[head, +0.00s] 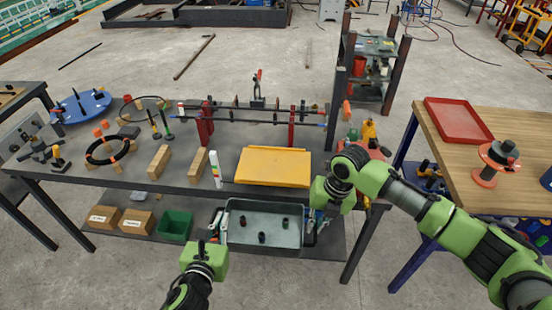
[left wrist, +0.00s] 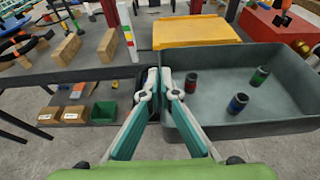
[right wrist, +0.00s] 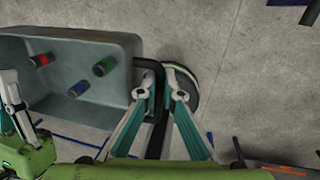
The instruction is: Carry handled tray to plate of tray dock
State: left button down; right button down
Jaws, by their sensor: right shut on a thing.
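The grey handled tray (head: 290,240) is in front of the bench, above its lower shelf, with red, green and blue cylinders standing in it. My right gripper (right wrist: 157,80) is shut on the black handle (right wrist: 157,135) at one end of the tray. My left gripper (left wrist: 159,78) is at the dark handle (left wrist: 146,92) of the other end; its fingertips are close together, and whether they grip the bar is unclear. A yellow plate (head: 273,166) lies at the bench's front edge, just behind the tray; I cannot tell if it belongs to the tray dock.
Wooden blocks (head: 160,162) and a white striped post (head: 215,170) stand left of the yellow plate. A rod rack (head: 291,126) is behind it. A green bin (head: 175,226) and cardboard boxes (head: 136,222) sit on the lower shelf. A wooden table (head: 450,160) is at right.

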aim_at(274, 166)
jog(key=i+l, duration=0.1)
jog(key=i, duration=0.4)
jog(key=i+l, duration=0.1)
jog(key=i, duration=0.35)
